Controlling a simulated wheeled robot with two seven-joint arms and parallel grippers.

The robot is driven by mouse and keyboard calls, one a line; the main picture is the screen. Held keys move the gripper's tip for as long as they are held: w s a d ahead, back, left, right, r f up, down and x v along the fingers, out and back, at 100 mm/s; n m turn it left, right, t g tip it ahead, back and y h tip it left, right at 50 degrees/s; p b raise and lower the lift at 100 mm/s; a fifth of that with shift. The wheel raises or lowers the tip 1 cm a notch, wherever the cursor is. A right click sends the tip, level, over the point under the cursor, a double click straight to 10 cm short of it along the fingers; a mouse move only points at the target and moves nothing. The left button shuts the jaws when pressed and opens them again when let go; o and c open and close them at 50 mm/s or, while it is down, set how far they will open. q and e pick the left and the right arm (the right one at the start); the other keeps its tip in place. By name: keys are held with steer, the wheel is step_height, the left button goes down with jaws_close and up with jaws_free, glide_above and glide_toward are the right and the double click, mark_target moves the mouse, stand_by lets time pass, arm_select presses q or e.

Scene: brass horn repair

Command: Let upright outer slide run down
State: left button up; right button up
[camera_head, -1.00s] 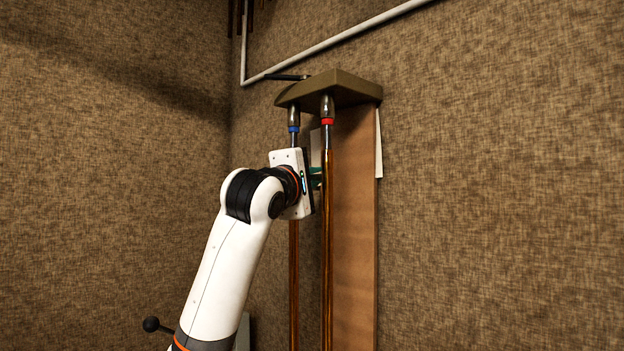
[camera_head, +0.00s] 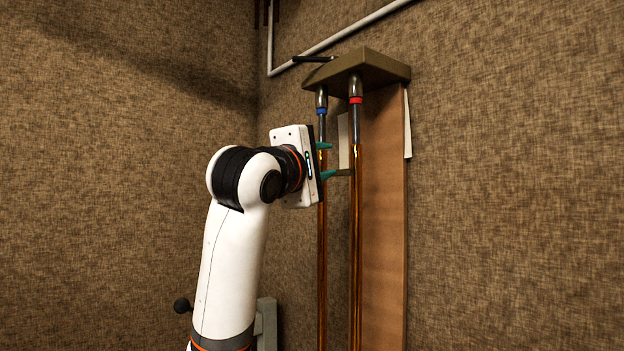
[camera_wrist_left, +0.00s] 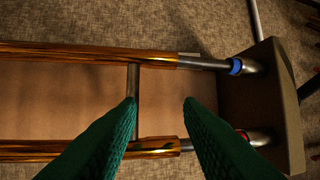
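The upright outer slide is a pair of brass tubes (camera_head: 356,220) hanging under a bracket, joined by a grey cross brace (camera_wrist_left: 132,90). Short grey inner tubes (camera_wrist_left: 203,63) show between the brass and the bracket. My left gripper (camera_head: 329,160) is open, with two green fingers pointing toward the tubes near the brace. In the left wrist view the left gripper (camera_wrist_left: 160,104) has a wide gap between its fingers. One fingertip overlaps the brace in that view; the space between the fingers looks empty. Whether that finger touches the brace cannot be told. My right gripper is not in view.
The olive bracket (camera_head: 365,69) is fixed at the top, with a blue band (camera_head: 321,110) and a red band (camera_head: 356,100) under it. A brown board (camera_head: 383,220) stands behind the tubes. A white pipe (camera_head: 350,34) runs along the textured wall.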

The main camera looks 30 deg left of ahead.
arm_select(q)
steer(key=b+v, duration=0.1)
steer(key=v, duration=0.3)
steer(key=shift+s, duration=0.2)
